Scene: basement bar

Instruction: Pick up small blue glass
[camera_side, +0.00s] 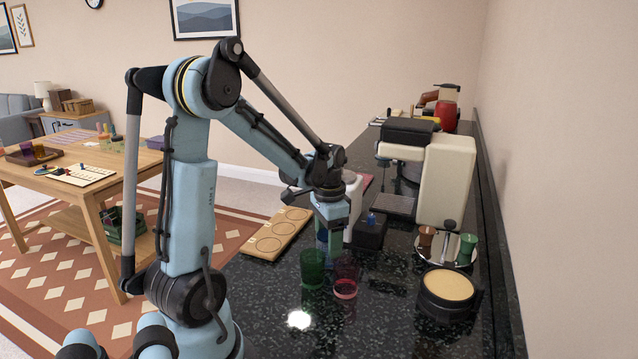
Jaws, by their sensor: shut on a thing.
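My gripper (331,236) points down over the dark speckled counter (265,293), just behind a green glass and a red glass. It is shut on the small blue glass (322,242), of which only a bluish part shows between the fingers and above the green glass. The rest of the blue glass is hidden, and I cannot tell whether its base touches the counter.
The green glass (312,270) and the red glass (346,282) stand close in front of my gripper. A wooden board with round recesses (268,241) lies left. A black box (370,234), a coffee machine (447,178) and a round tan-topped container (448,290) stand right.

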